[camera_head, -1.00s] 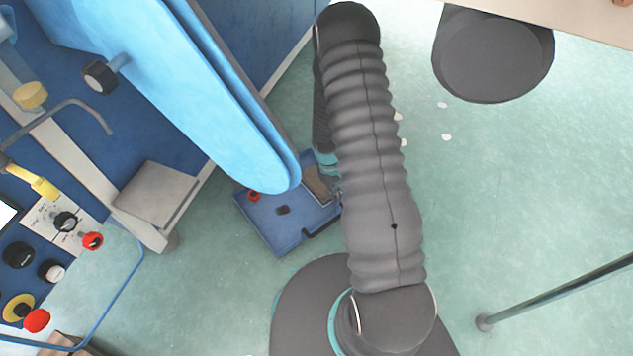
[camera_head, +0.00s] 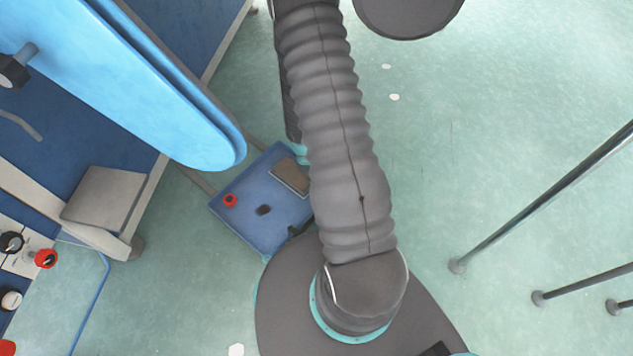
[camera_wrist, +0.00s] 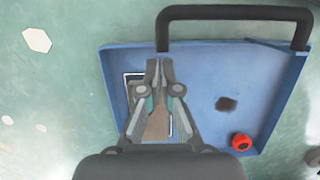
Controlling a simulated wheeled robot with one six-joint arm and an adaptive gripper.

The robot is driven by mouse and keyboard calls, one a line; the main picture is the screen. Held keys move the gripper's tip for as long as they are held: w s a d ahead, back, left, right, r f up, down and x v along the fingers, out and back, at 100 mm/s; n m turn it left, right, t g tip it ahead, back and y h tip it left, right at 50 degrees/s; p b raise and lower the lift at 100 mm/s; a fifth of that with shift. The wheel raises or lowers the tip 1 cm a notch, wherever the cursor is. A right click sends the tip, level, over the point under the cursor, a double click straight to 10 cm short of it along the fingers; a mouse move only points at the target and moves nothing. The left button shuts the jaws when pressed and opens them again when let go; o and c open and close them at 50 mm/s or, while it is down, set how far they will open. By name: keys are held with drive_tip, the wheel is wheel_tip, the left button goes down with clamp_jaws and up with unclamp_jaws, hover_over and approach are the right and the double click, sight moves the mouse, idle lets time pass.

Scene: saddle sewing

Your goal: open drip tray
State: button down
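The drip tray is a shallow blue tray (camera_head: 240,225) on the floor, beside my base in the head view. It holds a red knob-like piece (camera_head: 230,200), a small dark patch (camera_head: 264,210) and a brown rectangle (camera_head: 291,176). In the wrist view the tray (camera_wrist: 205,70) fills the middle, with a dark bar handle (camera_wrist: 235,13) along its upper edge. My gripper (camera_wrist: 160,66) is over the tray, its fingertips close together just below the handle's left leg. I see nothing between them; contact with the handle cannot be told. In the head view my arm hides the gripper.
A large light-blue panel (camera_head: 130,90) of the machine overhangs left of the tray. A grey block (camera_head: 105,197) and a control panel stand further left. Thin metal legs (camera_head: 540,200) rise at the right. Green floor between them and my arm is clear, with small white scraps.

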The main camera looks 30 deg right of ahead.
drive_tip(key=w+a+r+p, duration=0.2)
drive_tip(key=w+r, duration=0.4)
drive_tip(key=r, duration=0.3)
drive_tip(key=shift+r, duration=0.35)
drive_tip(key=shift+f, duration=0.15)
drive_tip(key=s+d+f+b, duration=0.2)
drive_tip(key=s+f, duration=0.3)
drive_tip(key=f, duration=0.4)
drive_tip(key=shift+s+f, duration=0.25)
drive_tip(key=shift+s, duration=0.15)
